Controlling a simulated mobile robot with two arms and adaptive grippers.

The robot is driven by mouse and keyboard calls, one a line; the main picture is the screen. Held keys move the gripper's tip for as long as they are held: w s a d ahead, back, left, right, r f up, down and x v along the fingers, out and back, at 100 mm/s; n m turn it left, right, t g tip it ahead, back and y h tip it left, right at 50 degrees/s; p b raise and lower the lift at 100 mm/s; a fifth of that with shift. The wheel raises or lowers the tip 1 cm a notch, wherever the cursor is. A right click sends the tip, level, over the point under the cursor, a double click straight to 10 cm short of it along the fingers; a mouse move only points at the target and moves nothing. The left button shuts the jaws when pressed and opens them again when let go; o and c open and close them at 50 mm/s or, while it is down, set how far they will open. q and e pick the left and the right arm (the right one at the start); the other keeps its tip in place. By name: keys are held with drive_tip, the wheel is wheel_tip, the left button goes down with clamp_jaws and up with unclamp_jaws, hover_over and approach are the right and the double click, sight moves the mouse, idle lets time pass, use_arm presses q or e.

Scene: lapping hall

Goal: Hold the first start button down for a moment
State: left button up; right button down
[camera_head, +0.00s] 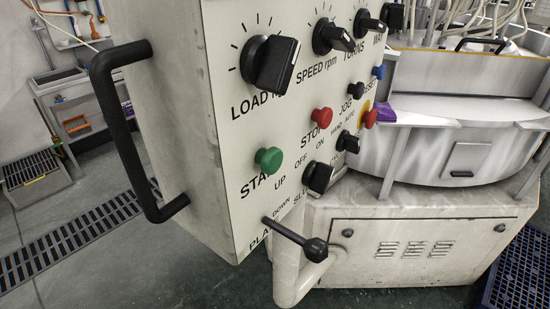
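A green mushroom button (268,160) stands out from the slanted face of a pale control panel (225,110). The lettering beside it is partly covered and reads "STA...". A red button (322,115) by the partly covered "STO..." lettering is to its upper right. No other green button shows in this view. Neither of my grippers is in view, and nothing touches the green button.
Black knobs, including the load knob (270,64), line the panel's top. A lever with a black ball (315,250) juts out below the green button. A black handle (118,130) sticks out at left. A round machine (440,150) stands behind.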

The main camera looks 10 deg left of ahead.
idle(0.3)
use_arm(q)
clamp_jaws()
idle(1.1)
